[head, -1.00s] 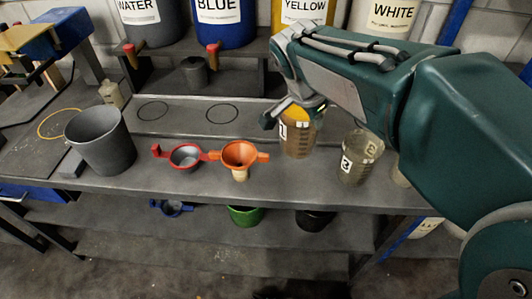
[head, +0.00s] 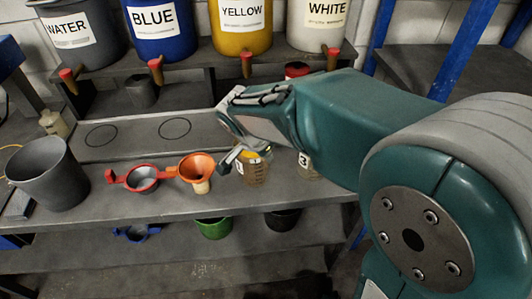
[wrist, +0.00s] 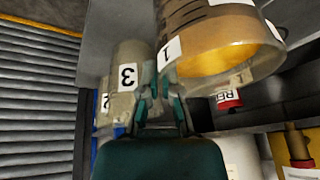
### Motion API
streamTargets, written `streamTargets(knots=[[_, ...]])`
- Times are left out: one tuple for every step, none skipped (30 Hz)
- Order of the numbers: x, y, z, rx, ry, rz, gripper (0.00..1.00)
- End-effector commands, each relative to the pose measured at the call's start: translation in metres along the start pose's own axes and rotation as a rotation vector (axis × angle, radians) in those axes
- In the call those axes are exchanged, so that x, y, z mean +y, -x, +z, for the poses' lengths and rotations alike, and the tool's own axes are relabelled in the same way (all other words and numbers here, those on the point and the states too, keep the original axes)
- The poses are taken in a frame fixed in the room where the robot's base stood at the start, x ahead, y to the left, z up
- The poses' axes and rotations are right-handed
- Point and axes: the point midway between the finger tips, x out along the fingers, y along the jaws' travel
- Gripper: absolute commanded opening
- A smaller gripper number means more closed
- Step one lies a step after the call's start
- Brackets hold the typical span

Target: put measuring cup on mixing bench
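The measuring cup (head: 256,172) is clear brown, marked 1, with yellow inside. It is over the front part of the grey bench (head: 130,208) in the head view. I cannot tell whether its base touches the bench. My gripper (head: 232,158) is at the cup's left rim. In the wrist view the cup (wrist: 215,45) is large and close, and my gripper (wrist: 162,85) has its fingers close together at the rim, seemingly shut on its wall. The contact is partly hidden.
Cup 3 (head: 307,165) stands just right, partly behind my arm. An orange funnel (head: 197,170), a red funnel (head: 142,178) and a grey bucket (head: 48,175) are to the left. Labelled paint buckets (head: 240,25) line the back shelf. Two drawn circles (head: 174,129) mark a clear strip.

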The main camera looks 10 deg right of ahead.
Motion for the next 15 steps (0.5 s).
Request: streamTargets(knots=[[-0.0008,0.0015,-0.0012,0.002,-0.002,-0.005,0.00],[-0.0008,0.0015,-0.0013,0.001,-0.002,-0.005,0.00],[-0.0008,0.0015,-0.0013,0.001,-0.002,-0.004,0.00],[-0.0007,0.0012,-0.0012,0.001,-0.002,-0.004,0.00],[-0.0007,0.0007,-0.0010,0.001,-0.002,-0.004,0.00],[0.0004,-0.0011,0.0000,0.000,-0.001,0.001,0.08],[0.0004,-0.0009,-0.0001,0.000,-0.001,0.000,0.22],[0.0004,-0.0009,-0.0001,0.000,-0.001,0.000,0.35],[0.0003,-0.0009,-0.0001,0.000,-0.001,0.001,0.43],[0.0002,-0.0009,-0.0001,0.000,-0.001,0.001,0.43],[0.0002,-0.0009,-0.0001,0.000,-0.001,0.001,0.43],[0.0001,-0.0009,-0.0001,0.000,-0.001,0.001,0.43],[0.0001,-0.0008,0.0000,0.000,-0.001,0.001,0.43],[0.0001,-0.0008,0.0000,0.000,-0.001,0.001,0.43],[0.0000,-0.0008,0.0000,0.000,0.000,0.001,0.43]])
